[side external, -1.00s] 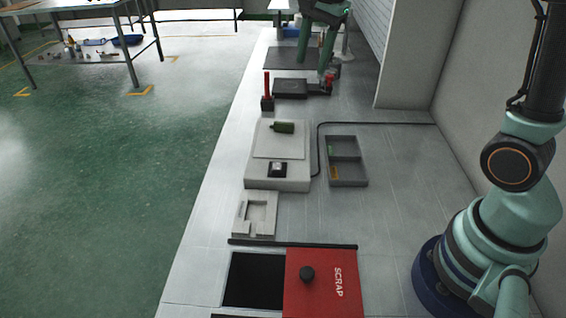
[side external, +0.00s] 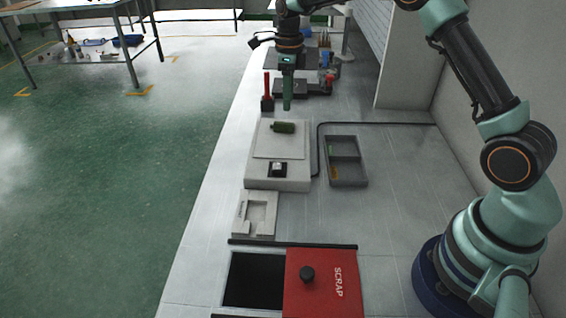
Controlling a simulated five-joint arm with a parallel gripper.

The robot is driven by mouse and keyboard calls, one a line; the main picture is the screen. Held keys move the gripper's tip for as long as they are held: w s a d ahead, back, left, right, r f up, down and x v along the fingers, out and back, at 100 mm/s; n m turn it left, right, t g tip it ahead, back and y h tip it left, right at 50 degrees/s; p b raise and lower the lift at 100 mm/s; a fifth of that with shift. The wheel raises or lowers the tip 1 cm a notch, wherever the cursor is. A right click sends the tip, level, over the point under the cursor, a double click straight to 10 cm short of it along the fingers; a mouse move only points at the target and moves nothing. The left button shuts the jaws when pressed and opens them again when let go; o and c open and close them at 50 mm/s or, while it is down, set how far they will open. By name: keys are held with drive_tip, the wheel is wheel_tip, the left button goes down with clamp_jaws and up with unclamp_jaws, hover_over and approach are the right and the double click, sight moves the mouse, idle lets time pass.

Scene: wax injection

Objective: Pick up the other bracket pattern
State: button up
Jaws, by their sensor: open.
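A small dark green piece (side external: 283,127), which looks like a bracket pattern, lies on the far part of the pale weighing platform (side external: 264,144). My gripper (side external: 287,107) hangs pointing down just beyond that piece, above the bench and apart from it. Its green fingers are seen edge-on, one in front of the other, and it is open with nothing visible between them. The dark mould block (side external: 317,88) stands behind my gripper and is partly hidden by it. I cannot tell whether a pattern lies in it.
A grey two-compartment tray (side external: 361,163) stands right of the platform, with a cable between them. A pale fixture with a cutout (side external: 268,199) lies nearer. A red SCRAP lid (side external: 320,285) sits beside a dark opening (side external: 254,280). A red upright handle (side external: 267,87) stands left of the mould.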

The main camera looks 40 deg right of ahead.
sight(287, 123)
drive_tip(key=shift+w+d+f, duration=0.1)
drive_tip(key=shift+w+f, duration=0.05)
drive_tip(key=shift+f, duration=1.75)
drive_tip(key=shift+w+d+f, duration=0.1)
drive_tip(key=shift+f, duration=1.8)
clamp_jaws()
